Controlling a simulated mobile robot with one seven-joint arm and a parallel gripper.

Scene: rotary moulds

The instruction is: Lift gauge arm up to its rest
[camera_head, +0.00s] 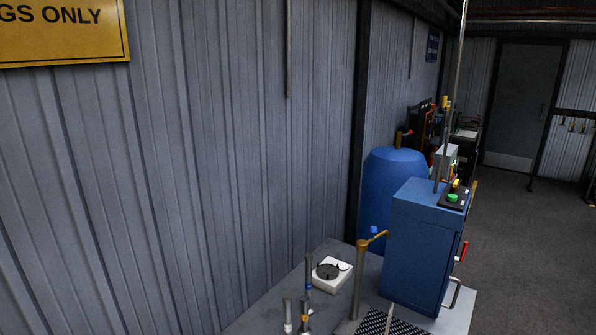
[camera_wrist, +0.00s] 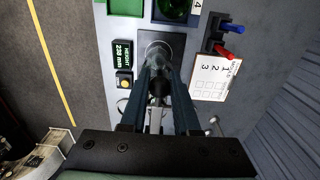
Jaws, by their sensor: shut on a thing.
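In the wrist view my gripper (camera_wrist: 158,88) is shut, its two long dark fingers closing on a small dark part. This looks like the gauge arm's grip, but the fingers hide most of it. A grey metal block (camera_wrist: 155,42) lies just beyond the fingertips. To its left a gauge display (camera_wrist: 122,53) reads "HEIGHT" and what looks like 239 mm. A yellow button (camera_wrist: 124,82) sits below the display. The arm's rest cannot be made out. My gripper is not in the head view.
In the head view, a blue cabinet (camera_head: 418,250) and a blue barrel (camera_head: 394,185) stand near the wall.

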